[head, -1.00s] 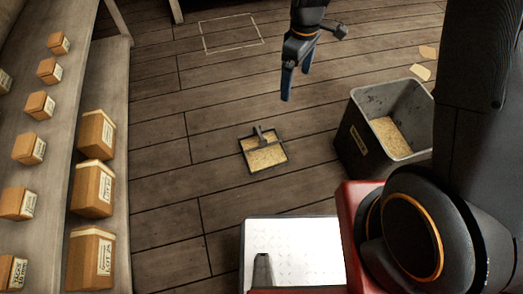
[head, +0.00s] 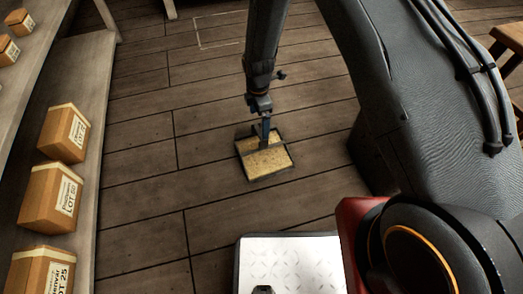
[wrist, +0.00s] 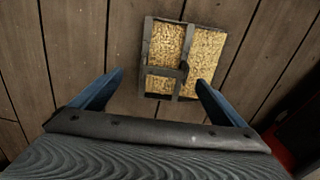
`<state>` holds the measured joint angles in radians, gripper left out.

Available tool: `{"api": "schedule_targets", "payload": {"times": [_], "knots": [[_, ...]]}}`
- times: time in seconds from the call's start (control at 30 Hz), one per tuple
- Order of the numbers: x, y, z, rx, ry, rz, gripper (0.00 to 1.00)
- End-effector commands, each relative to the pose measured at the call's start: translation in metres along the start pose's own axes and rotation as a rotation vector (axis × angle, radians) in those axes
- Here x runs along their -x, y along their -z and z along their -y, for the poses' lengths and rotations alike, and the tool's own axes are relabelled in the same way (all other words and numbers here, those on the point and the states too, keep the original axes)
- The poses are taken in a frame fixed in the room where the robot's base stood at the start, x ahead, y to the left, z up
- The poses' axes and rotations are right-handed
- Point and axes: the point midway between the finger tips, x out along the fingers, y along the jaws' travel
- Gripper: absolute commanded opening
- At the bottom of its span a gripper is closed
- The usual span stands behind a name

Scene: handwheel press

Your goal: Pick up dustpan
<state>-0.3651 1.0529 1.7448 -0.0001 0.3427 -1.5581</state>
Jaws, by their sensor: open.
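The dustpan (head: 272,163) lies on the plank floor in the head view. It is a dark-framed flat pan filled with yellowish, sawdust-like bits, with a dark handle bar across it. In the wrist view the dustpan (wrist: 205,48) sits just beyond the fingertips, with its handle bar pointing toward me between them. My gripper (head: 265,138) is over the dustpan in the head view, pointing down. In the wrist view my gripper (wrist: 160,78) has its two blue fingers wide apart and nothing between them. The fingers partly hide the handle in the head view.
A shelf on the left holds cardboard boxes (head: 50,195). A dark bin (head: 370,160) stands right of the dustpan, mostly hidden behind my arm. A wooden stool or table (head: 510,38) is at the far right. The floor left of the dustpan is clear.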

Motion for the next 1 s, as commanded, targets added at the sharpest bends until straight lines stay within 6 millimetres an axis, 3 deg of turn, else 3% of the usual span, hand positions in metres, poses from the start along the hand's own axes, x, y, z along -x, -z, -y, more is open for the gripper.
{"api": "schedule_targets", "payload": {"times": [0.13,0.37,0.7,0.97,1.0], "knots": [[-0.018,0.000,0.001,0.001,0.002,0.000,0.95],[-0.031,0.001,0.003,0.000,0.002,0.000,0.95],[-0.072,0.002,0.008,-0.001,0.002,0.000,0.95],[-0.072,0.002,0.008,-0.001,0.001,0.000,0.95],[-0.072,0.002,0.008,-0.002,0.001,0.000,0.89]]}}
